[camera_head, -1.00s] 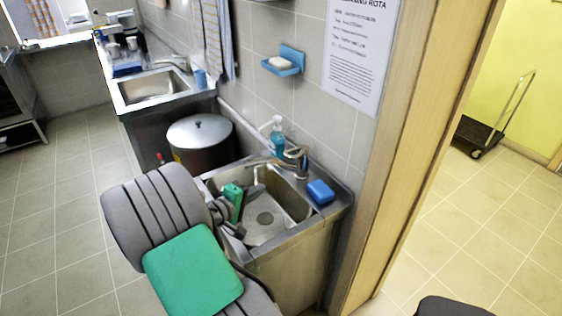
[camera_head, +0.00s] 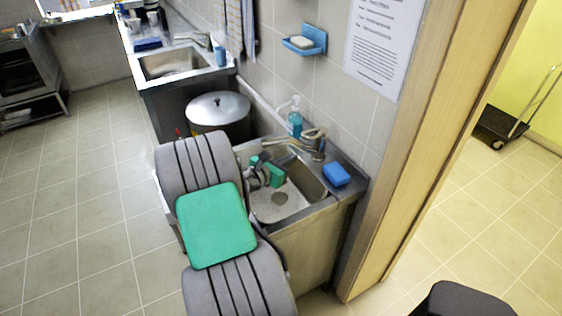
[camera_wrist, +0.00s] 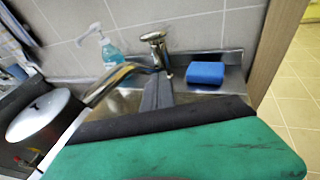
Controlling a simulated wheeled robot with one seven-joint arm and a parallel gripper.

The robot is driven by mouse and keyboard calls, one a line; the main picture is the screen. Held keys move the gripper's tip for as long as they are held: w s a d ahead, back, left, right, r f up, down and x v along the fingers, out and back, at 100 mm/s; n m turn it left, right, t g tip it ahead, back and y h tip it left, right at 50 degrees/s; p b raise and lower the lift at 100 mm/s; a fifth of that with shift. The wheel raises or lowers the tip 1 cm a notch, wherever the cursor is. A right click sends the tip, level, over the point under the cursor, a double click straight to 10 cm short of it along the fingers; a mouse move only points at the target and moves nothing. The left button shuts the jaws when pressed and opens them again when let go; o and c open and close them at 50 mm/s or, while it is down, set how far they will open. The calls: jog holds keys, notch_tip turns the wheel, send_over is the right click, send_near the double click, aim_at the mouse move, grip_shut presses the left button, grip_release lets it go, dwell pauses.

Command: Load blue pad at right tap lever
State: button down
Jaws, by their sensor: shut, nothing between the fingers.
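The blue pad (camera_head: 336,174) is a small block lying on the right rim of the near sink (camera_head: 322,205). In the wrist view the blue pad (camera_wrist: 206,73) lies on the steel ledge, right of the tap. The tap (camera_head: 313,139) stands at the back rim, left of the pad, with its lever (camera_wrist: 154,37) on top. My gripper (camera_wrist: 158,92) is shut and empty, its grey fingers pointing toward the tap's base, left of the pad and apart from it. In the head view my arm partly hides the gripper over the basin.
A soap bottle (camera_head: 295,118) stands behind the sink, left of the tap. A lidded stockpot (camera_head: 218,112) stands left of the sink. A wooden door frame (camera_head: 425,130) rises close on the right. A blue soap dish (camera_head: 305,40) is on the wall.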

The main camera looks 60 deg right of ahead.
jog(key=d+r, duration=0.1)
jog(key=d+r+p, duration=0.1)
jog(key=d, duration=0.1)
jog(key=s+d, duration=0.1)
jog(key=shift+s+d+r+p, duration=0.1)
jog(key=shift+d+r+p, duration=0.1)
jog(key=shift+r+p, duration=0.2)
